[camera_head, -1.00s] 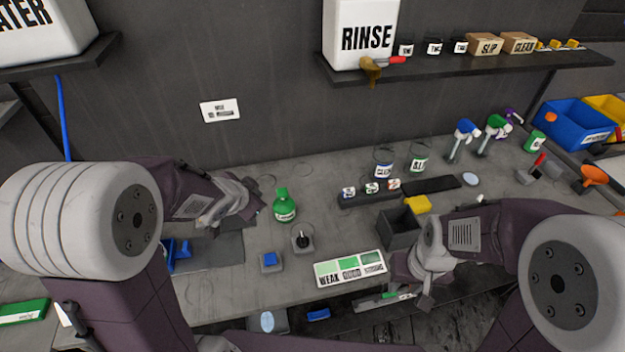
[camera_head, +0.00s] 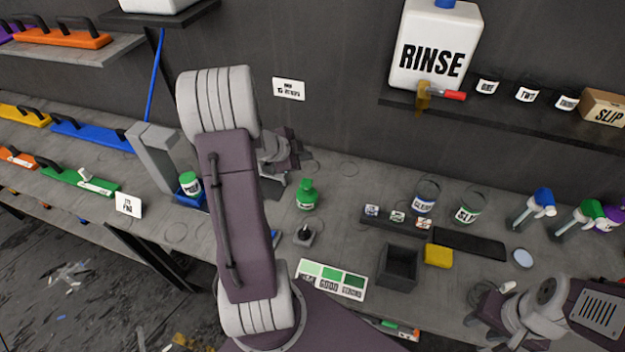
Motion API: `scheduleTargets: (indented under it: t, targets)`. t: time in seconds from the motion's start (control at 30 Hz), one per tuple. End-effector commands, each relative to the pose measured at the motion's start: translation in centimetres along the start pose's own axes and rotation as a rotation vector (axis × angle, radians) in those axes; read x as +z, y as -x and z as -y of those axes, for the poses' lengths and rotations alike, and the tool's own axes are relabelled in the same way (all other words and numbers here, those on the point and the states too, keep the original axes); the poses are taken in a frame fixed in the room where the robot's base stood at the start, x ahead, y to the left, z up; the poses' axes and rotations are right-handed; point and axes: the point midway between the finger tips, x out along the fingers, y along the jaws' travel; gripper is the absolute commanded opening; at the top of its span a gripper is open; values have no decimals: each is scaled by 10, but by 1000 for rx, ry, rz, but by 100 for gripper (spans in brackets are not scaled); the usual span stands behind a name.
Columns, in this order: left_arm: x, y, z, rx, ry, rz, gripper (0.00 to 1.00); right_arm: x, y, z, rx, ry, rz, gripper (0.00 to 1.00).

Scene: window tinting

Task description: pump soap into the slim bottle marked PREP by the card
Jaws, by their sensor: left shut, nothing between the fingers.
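A green bottle (camera_head: 306,197) with a white label stands upright on the bench; its lettering is too small to read. A card with green swatches (camera_head: 331,281) lies at the bench's front edge, and another card (camera_head: 289,89) is on the wall. A small white and green container (camera_head: 190,184) sits in a blue holder beside a grey stand. I cannot make out which vessel is marked PREP. My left gripper (camera_head: 302,163) is shut and empty, behind and left of the green bottle, partly hidden by my arm. My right gripper (camera_head: 476,316) is at the bench's front right; its fingers are unclear.
A dark open box (camera_head: 398,266) and a yellow sponge (camera_head: 437,255) are right of the swatch card. Two labelled clear cups (camera_head: 425,199) stand behind them. Spray bottles (camera_head: 532,208) are at right. A RINSE jug (camera_head: 434,45) stands on the shelf. Bench around the green bottle is mostly clear.

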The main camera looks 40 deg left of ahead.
Motion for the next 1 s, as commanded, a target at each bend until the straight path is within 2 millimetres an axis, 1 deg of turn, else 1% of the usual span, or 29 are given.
scheduleTargets:
  t: [0.1,0.37,0.53,0.67,1.0]
  targets:
    - [4,3,2,-6,8,6,0,0,1,0,0,0,0,36]
    - [4,2,2,-6,8,6,0,0,0,0,0,0,0,36]
    - [7,-3,-2,-6,7,6,0,1,-8,0,0,0,0,36]
    - [14,-12,-9,-6,7,6,0,2,-22,0,0,0,0,36]
    - [37,-44,-32,-7,6,5,0,8,-74,-1,0,0,0,36]
